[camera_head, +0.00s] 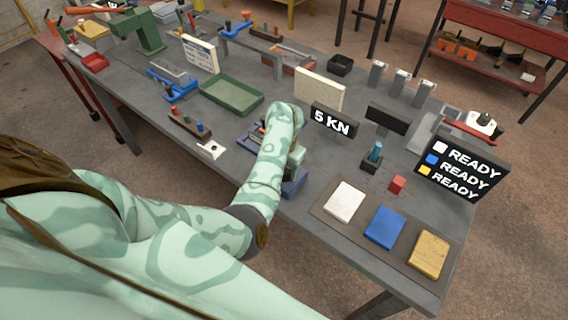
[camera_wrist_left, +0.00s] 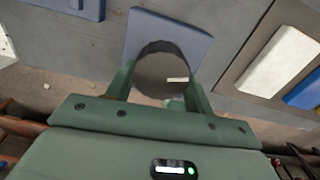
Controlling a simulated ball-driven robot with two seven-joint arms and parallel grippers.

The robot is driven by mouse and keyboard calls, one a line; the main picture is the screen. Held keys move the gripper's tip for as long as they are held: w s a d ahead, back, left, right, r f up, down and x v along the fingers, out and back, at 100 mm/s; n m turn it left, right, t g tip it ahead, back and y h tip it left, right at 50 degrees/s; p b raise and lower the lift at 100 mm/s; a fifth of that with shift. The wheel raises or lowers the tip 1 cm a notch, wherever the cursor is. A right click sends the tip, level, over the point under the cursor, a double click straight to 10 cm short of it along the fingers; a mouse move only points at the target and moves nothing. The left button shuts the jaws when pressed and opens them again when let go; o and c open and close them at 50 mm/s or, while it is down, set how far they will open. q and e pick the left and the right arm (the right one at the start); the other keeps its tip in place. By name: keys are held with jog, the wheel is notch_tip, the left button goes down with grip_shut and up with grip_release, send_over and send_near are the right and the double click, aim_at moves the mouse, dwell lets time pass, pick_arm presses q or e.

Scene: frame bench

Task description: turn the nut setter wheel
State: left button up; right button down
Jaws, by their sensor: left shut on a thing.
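In the left wrist view, the nut setter wheel appears to be the dark round knob (camera_wrist_left: 160,62), with a small pale mark on its face. My left gripper (camera_wrist_left: 160,82) has its two green fingers closed on opposite sides of the knob. A blue plate (camera_wrist_left: 200,42) lies behind the knob. In the head view my left arm reaches over the bench and hides the knob and most of the device. Part of its blue base (camera_head: 293,187) shows beside the arm. My right gripper is not in view.
A "5 KN" display (camera_head: 332,121) stands beyond my arm. White (camera_head: 344,201), blue (camera_head: 385,227) and yellow (camera_head: 428,253) blocks lie to the right, before a "READY" display (camera_head: 462,168). A green tray (camera_head: 231,95) sits further back. The bench's front edge is close.

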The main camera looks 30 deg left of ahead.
pick_arm(q)
jog(key=m+p, duration=0.2)
jog(key=m, duration=0.2)
jog(key=shift+a+r+m, duration=0.1)
jog(key=shift+r+m, duration=0.05)
jog(key=shift+m, duration=0.15)
jog(key=m+p, duration=0.2)
jog(key=m, duration=0.2)
jog(key=shift+w+a+m, duration=0.1)
jog(key=shift+m, duration=0.2)
jog(key=m+p, duration=0.2)
jog(key=m, duration=0.2)
jog(key=shift+w+a+m, duration=0.1)
jog(key=shift+w+m, duration=0.05)
jog(key=shift+m, duration=0.15)
jog(key=shift+w+m+p, duration=0.1)
jog(key=shift+m+p, duration=0.55)
jog(key=shift+m, duration=1.25)
jog(key=o, duration=1)
